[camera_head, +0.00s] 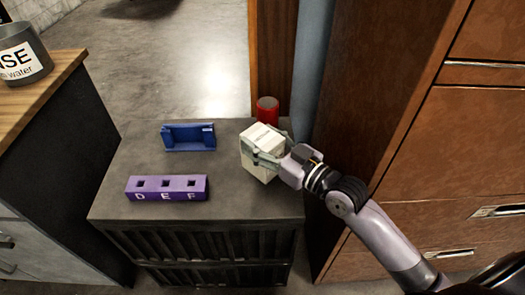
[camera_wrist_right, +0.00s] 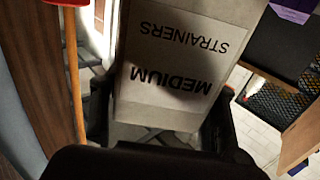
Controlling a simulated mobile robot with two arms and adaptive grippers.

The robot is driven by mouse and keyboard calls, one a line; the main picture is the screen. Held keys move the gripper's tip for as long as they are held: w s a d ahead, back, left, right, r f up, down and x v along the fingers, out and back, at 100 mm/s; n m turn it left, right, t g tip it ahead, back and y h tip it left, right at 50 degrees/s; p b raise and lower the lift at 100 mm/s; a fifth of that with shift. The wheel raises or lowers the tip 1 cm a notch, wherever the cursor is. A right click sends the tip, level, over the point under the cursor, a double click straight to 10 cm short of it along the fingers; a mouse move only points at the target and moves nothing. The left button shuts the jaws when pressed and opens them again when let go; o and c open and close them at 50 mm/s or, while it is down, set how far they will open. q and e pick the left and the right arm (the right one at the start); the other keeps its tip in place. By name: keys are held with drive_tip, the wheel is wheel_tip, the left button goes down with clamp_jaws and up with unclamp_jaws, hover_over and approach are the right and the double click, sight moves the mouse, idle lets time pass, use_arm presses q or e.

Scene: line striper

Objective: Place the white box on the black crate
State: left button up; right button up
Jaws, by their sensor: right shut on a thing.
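The white box (camera_head: 262,150) is in my right gripper (camera_head: 268,158), over the right part of the black crate's (camera_head: 230,195) dark top in the head view. The gripper is shut on the box from its right side. In the right wrist view the box (camera_wrist_right: 180,60) fills the middle, with the label "MEDIUM STRAINERS" upside down, between the two dark fingers (camera_wrist_right: 158,125). The box's underside is hidden. My left gripper is not in view.
A blue holder (camera_head: 188,137) and a purple block (camera_head: 166,188) marked D E F stand on the crate top. A red cylinder (camera_head: 267,110) is behind the box. A brown cabinet (camera_head: 440,150) borders the right. A counter with a grey container (camera_head: 22,55) is left.

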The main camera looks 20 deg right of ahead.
drive_tip(key=shift+f+b, duration=0.5)
drive_tip(key=shift+f, duration=1.05)
drive_tip(key=shift+f, duration=0.15)
drive_tip(key=o, duration=1.2)
drive_tip(key=shift+o, duration=0.2)
drive_tip(key=shift+s, duration=0.15)
drive_tip(key=v, duration=1.1)
drive_tip(key=shift+s+d+p, duration=0.2)
drive_tip(key=shift+s+p, duration=0.1)
drive_tip(key=shift+p, duration=0.05)
